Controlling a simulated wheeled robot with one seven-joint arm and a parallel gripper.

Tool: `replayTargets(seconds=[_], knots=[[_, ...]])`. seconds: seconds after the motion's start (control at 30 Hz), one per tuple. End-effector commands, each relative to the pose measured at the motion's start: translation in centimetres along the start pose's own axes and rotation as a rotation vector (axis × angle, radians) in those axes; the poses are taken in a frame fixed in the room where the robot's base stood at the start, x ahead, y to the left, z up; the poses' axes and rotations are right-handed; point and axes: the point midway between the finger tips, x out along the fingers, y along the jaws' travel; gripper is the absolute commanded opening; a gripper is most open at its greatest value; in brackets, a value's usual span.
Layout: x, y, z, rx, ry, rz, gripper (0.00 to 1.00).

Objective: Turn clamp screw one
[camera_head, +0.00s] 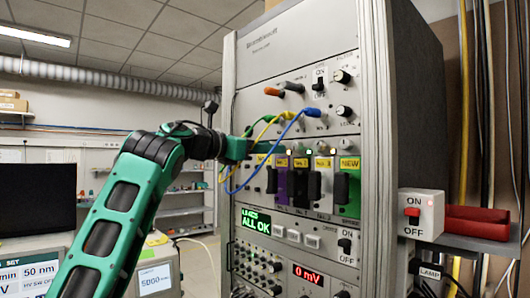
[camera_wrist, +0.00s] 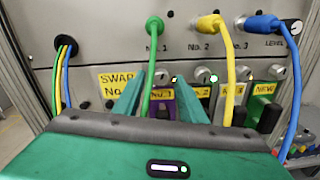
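My gripper (camera_wrist: 159,88) faces the rack in the wrist view, its two green fingers apart with nothing held between them. A small round screw head (camera_wrist: 162,77), apparently clamp screw one, shows between the fingertips. It sits above the purple module labelled No. 1 (camera_wrist: 161,104). I cannot tell whether the fingers touch it. In the head view my gripper (camera_head: 240,149) reaches the rack's left side, and its tips are partly hidden by cables. The purple module (camera_head: 281,183) stands in the module row there.
Green (camera_wrist: 152,60), yellow (camera_wrist: 229,70) and blue (camera_wrist: 293,85) cables hang in front of the rack around my gripper. More screw heads (camera_wrist: 203,75) line the row to the right. A green module marked NEW (camera_head: 347,192) is at the right end.

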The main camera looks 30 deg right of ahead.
Motion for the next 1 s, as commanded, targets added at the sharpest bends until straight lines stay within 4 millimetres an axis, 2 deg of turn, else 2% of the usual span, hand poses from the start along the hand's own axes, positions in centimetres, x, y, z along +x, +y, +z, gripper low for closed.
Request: replayTargets(seconds=[0.27, 0.37, 0.43, 0.47, 0.77, 1.0], knots=[[0.19, 0.00, 0.00, 0.000, 0.000, 0.000, 0.38], [0.18, -0.01, 0.01, 0.000, 0.000, 0.000, 0.19], [0.17, 0.00, 0.01, 0.000, 0.000, 0.000, 0.02], [0.17, 0.00, 0.01, 0.000, 0.000, 0.000, 0.00], [0.14, 0.09, 0.03, 0.022, -0.001, 0.002, 0.00], [0.15, 0.12, 0.11, 0.133, 0.001, 0.003, 0.00]])
